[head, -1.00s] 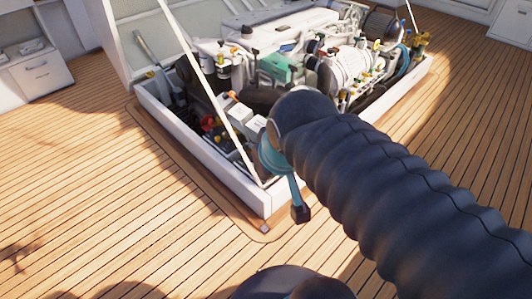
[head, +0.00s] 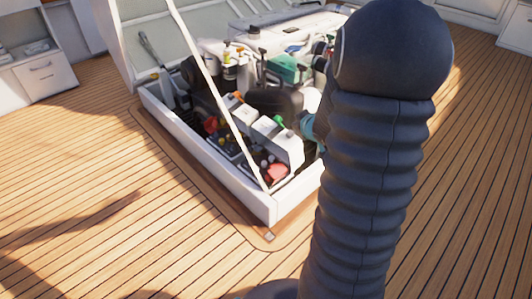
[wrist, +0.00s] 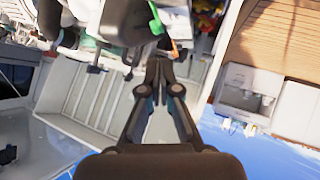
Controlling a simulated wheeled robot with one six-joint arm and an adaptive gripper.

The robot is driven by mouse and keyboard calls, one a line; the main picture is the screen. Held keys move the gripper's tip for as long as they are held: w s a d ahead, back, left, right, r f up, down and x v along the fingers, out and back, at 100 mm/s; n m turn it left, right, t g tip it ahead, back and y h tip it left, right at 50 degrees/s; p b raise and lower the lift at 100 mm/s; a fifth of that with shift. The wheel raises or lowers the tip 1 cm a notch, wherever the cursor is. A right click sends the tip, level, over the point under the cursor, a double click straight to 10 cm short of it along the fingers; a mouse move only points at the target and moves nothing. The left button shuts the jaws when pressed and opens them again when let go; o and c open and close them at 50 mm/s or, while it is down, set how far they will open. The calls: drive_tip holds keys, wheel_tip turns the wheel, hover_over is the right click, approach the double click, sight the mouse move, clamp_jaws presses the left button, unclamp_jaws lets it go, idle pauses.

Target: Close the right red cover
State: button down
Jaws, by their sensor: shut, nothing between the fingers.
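Two red parts show in the front left of the engine hatch in the head view. The right red cover (head: 275,174) is near the front corner, beside white boxes. The left red cover (head: 211,125) is farther back. Whether either one is raised or flat is too small to tell. My gripper (wrist: 158,60) shows in the wrist view with its fingers together and empty. In the head view my dark arm hides it. No red cover can be made out clearly in the wrist view.
A green handle (head: 278,122) and an orange handle (head: 238,97) stand up among the white boxes. A white strut (head: 222,100) slants across the hatch's left side. The white hatch rim (head: 235,190) borders the opening. The wooden deck (head: 90,200) at left is clear.

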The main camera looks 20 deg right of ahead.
wheel_tip(320, 180, down, 8)
drive_tip(key=d+y+b, duration=0.1)
drive_tip(key=d+y, duration=0.1)
drive_tip(key=n+t+y+b, duration=0.1)
drive_tip(key=y+b, duration=0.2)
drive_tip(key=y, duration=0.1)
hover_over(274, 165)
drive_tip(key=s+d, duration=0.1)
drive_tip(key=s, duration=0.2)
drive_tip(key=f, duration=1.3)
drive_tip(key=shift+s, duration=0.2)
drive_tip(key=shift+w+a+f+b, duration=0.1)
drive_tip(key=shift+w+f+b, duration=0.1)
drive_tip(key=shift+f, duration=0.4)
drive_tip(key=shift+w+f+b, duration=0.1)
drive_tip(key=shift+w+f, duration=0.1)
drive_tip(key=shift+f, duration=0.35)
drive_tip(key=shift+w+f, duration=0.25)
drive_tip(key=shift+f, duration=0.45)
drive_tip(key=shift+r+x, duration=0.2)
drive_tip(key=shift+x, duration=0.95)
drive_tip(key=shift+w+a, duration=0.1)
